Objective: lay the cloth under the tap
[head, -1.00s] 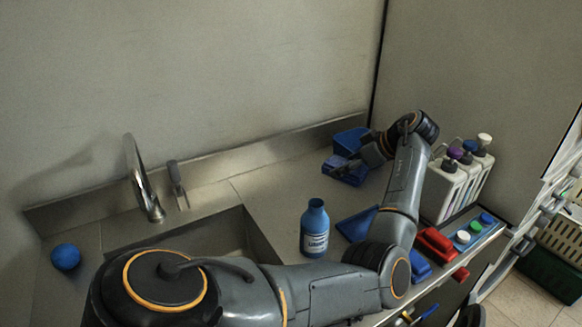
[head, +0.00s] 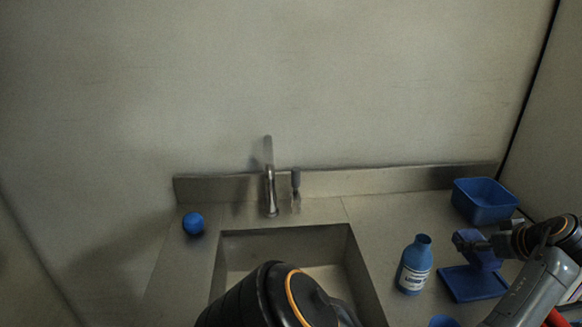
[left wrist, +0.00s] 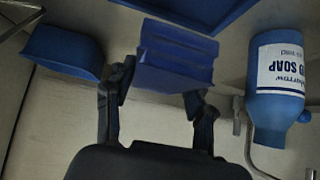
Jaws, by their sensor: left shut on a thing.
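The blue folded cloth (head: 480,254) is at the right of the counter, between a blue bin and a flat blue tray. My left gripper (head: 487,243) is shut on it; whether the cloth touches the counter I cannot tell. In the left wrist view the cloth (left wrist: 176,58) sits between the two fingers of my left gripper (left wrist: 158,90), its layered edge showing. The tap (head: 270,190) stands behind the sink (head: 233,234), left of the gripper. My arm hides part of the basin. My right gripper is not in view.
A blue soap bottle (head: 414,268) stands upright between sink and cloth; it shows in the left wrist view (left wrist: 274,90). The blue bin (head: 486,203) stands behind the cloth and the blue tray (head: 462,290) in front. A blue ball (head: 193,224) lies left of the sink.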

